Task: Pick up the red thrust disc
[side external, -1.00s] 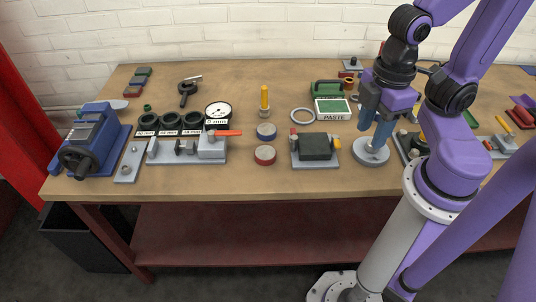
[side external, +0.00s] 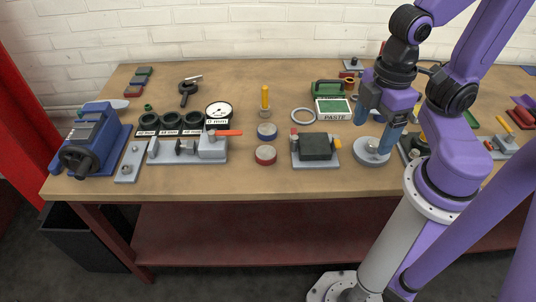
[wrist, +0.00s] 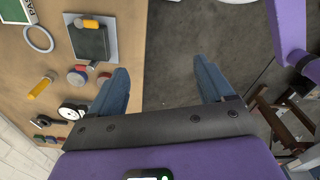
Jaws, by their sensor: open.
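The red thrust disc (side external: 265,155) lies flat on the bench near the front edge, left of the grey plate with the dark block. A blue disc (side external: 267,131) lies just behind it. In the wrist view the red disc (wrist: 103,79) shows beside the left finger, partly hidden by it. My gripper (side external: 377,124) is open and empty, well to the right of the red disc and above a round grey base. Its spread fingers also show in the wrist view (wrist: 163,80).
The grey plate (side external: 316,164) with the dark block stands between the red disc and my gripper. A clamp fixture (side external: 187,151) with an orange handle is to the left. A yellow pin (side external: 265,97) stands behind the discs. Bare bench lies in front of the red disc.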

